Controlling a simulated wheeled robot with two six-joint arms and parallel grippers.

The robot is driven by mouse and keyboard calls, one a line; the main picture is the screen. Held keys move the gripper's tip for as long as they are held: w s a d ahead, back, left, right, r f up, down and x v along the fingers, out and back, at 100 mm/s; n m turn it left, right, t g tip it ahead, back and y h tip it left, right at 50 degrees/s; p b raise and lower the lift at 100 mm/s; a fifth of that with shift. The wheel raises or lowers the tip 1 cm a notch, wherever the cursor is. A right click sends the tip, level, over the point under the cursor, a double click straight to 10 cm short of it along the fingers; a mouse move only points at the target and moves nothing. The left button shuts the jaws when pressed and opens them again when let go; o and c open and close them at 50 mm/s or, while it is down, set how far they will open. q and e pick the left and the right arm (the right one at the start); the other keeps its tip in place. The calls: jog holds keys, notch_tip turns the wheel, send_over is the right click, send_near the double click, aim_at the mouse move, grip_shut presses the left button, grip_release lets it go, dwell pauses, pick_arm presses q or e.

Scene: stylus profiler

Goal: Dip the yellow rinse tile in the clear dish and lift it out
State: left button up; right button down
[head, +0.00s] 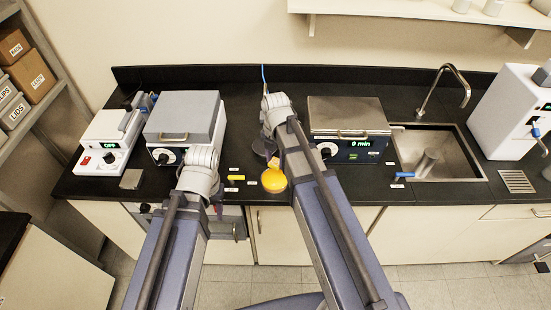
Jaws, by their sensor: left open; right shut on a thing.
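A round orange-yellow dish or its contents (274,181) sits near the counter's front edge, beside my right arm; I cannot tell whether its wall is clear. My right gripper (271,161) is just behind and above it, mostly hidden by my own arm. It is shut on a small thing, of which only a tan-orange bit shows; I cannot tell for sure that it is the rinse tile. A small yellow piece (236,178) lies on the counter to the left, among white labels. My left gripper (218,206) is low by the counter's front edge, open, mostly hidden by my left arm.
A grey lidded box (186,118) and a white unit reading OFF (107,138) stand at the left. A sink (438,165) with a tap is further right.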

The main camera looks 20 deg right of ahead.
aim_at(275, 162)
jog(key=shift+r+p, duration=3)
jog(key=shift+r, duration=0.35)
jog(key=shift+f, duration=0.1)
